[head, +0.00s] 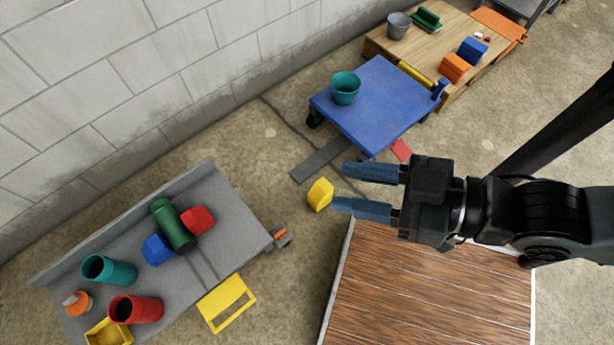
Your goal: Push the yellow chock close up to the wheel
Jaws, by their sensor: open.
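The yellow chock (320,194) sits on the concrete floor, below and to the left of a low blue cart (375,108). A dark wheel (314,118) shows under the cart's left corner, well apart from the chock. The cart's lower corner is partly behind my gripper, so I cannot tell clearly whether a wheel stands there. My gripper (341,187) is open and empty, with its two blue fingers pointing left. The fingertips appear just right of the chock in the picture; I cannot tell their height or whether they touch it.
A flat dark grey strip (322,160) lies between chock and cart. A red piece (401,150) is beside the cart. A teal bucket (345,88) stands on the cart. A wooden-topped surface (430,290) lies below my arm. A grey bench (215,215) with several objects is at left.

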